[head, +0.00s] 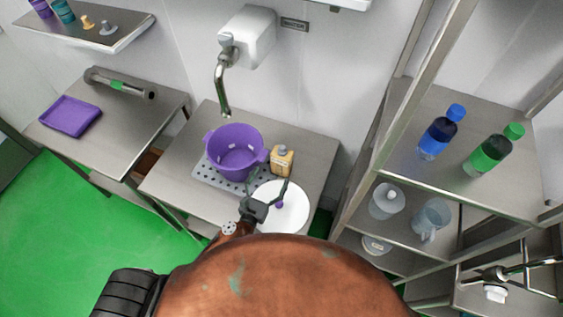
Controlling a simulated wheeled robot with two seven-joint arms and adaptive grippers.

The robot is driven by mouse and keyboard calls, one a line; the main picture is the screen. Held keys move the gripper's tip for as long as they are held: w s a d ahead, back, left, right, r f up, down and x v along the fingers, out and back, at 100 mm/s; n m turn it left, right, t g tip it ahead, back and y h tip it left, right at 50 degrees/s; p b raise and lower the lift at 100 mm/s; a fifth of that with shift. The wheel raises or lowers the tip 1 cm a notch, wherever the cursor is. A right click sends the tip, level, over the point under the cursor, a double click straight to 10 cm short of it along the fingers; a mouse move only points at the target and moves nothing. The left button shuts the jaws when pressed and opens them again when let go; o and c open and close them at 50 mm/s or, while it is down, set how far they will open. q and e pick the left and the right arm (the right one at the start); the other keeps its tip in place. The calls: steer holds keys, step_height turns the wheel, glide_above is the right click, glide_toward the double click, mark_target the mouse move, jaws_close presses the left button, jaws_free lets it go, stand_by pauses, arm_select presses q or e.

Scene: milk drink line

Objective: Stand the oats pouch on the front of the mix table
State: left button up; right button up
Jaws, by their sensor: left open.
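A tan pouch-like pack (281,161) with a dark top stands upright on the steel table (312,158) in the middle, right of the purple pot. I take it for the oats pouch, but its label is too small to read. My left gripper (267,183) is open, its fingers spread over the front part of this table. One finger is near the pot and the other is just in front of the pack. I see nothing held between them.
A purple pot (236,151) stands on a perforated plate (209,177). A white disc with a purple knob (296,207) lies at the table's front, partly under my gripper. A wall tap (222,91) hangs above. A shelf rack (400,157) with bottles and jugs stands right.

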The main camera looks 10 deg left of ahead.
mark_target(279, 161)
arm_select(q)
steer(key=w+d, duration=0.1)
steer(key=w, duration=0.6)
steer(key=w+d+p, duration=0.1)
steer(key=w, duration=0.2)
steer(key=shift+w+d, duration=0.3)
steer(key=shift+c, duration=0.5)
steer(key=c, duration=2.1)
steer(key=shift+r, duration=0.15)
